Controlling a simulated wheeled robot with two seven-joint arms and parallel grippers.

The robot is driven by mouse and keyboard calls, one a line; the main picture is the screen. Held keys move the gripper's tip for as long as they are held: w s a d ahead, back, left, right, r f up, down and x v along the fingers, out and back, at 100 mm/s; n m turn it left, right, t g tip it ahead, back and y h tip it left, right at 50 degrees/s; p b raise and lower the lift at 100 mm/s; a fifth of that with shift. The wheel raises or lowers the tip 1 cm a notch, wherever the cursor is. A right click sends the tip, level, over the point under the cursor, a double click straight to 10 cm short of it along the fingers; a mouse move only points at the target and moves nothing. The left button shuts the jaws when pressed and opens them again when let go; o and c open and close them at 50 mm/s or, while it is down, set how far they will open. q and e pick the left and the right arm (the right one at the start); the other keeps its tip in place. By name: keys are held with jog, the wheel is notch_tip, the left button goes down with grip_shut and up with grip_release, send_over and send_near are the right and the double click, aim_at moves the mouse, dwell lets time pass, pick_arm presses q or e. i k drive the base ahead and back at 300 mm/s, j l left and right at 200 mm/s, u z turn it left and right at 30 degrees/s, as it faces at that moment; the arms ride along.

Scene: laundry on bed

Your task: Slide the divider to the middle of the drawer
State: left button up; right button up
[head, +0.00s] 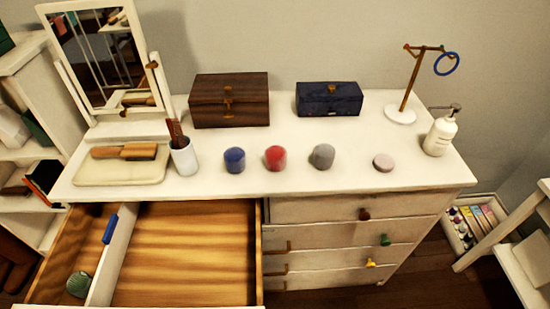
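The drawer (190,250) is pulled open at the lower left of the head view, with a bare wood-grain floor. The white divider (116,252) runs from back to front in it, well left of the middle. A blue piece (110,229) sits on the divider's left side near the back; I cannot tell whether it is attached. Left of the divider is a narrow compartment with a round green thing (79,284) near the front and a small dark thing at the back. The wide compartment on the right looks empty. Neither of my grippers is in view.
The white dresser top (240,183) above the drawer holds a mirror, a tray with a brush, a white cup (184,158), several small round things, a brown box (229,103), a blue box (328,100), a stand and a pump bottle (439,135). A shelf stands at left.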

aim_at(118, 233)
jog(key=u, duration=1.25)
